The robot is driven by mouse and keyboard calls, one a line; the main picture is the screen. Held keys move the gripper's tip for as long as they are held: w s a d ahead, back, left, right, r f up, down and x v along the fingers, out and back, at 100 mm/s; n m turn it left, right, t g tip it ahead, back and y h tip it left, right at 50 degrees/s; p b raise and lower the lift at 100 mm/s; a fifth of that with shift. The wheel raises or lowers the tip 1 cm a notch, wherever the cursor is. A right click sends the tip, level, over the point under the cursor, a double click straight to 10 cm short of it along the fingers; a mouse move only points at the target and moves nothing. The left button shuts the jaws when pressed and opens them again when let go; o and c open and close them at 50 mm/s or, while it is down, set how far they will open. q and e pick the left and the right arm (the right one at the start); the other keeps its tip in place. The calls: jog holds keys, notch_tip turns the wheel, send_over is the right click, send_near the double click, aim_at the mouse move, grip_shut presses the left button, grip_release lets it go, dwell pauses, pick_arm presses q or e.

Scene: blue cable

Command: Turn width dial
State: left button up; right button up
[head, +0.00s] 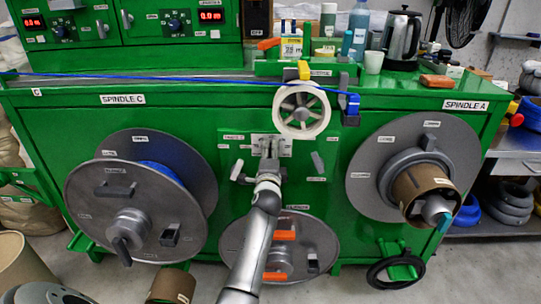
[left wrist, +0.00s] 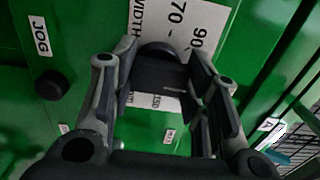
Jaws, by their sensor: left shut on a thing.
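The width dial (left wrist: 160,50) is a dark round knob with a black bar-shaped grip in front of it, in the left wrist view. It sits at a white label plate (left wrist: 195,22) reading "WIDTH", "70" and "90". My left gripper (left wrist: 165,78) is shut on the dial, one finger on each side. In the head view my left gripper (head: 268,152) reaches up to the white plate (head: 286,147) on the green panel, below the white wheel, and hides the dial. The dial's pointer setting cannot be read. My right gripper is not in view.
A black jog button (left wrist: 52,84) sits left of the dial. In the head view, levers stand on both sides of the plate, with a white wheel (head: 301,110) above. Spindle C's reel (head: 85,190) is left, spindle A's reel (head: 365,185) right, and a lower reel (head: 318,240) below.

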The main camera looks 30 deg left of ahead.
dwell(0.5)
pick_arm(q)
jog(key=o, duration=1)
jog(key=shift+s, duration=0.1)
jog(key=v, duration=1.2)
jog(key=shift+a, duration=0.1)
jog(key=shift+f, duration=0.1)
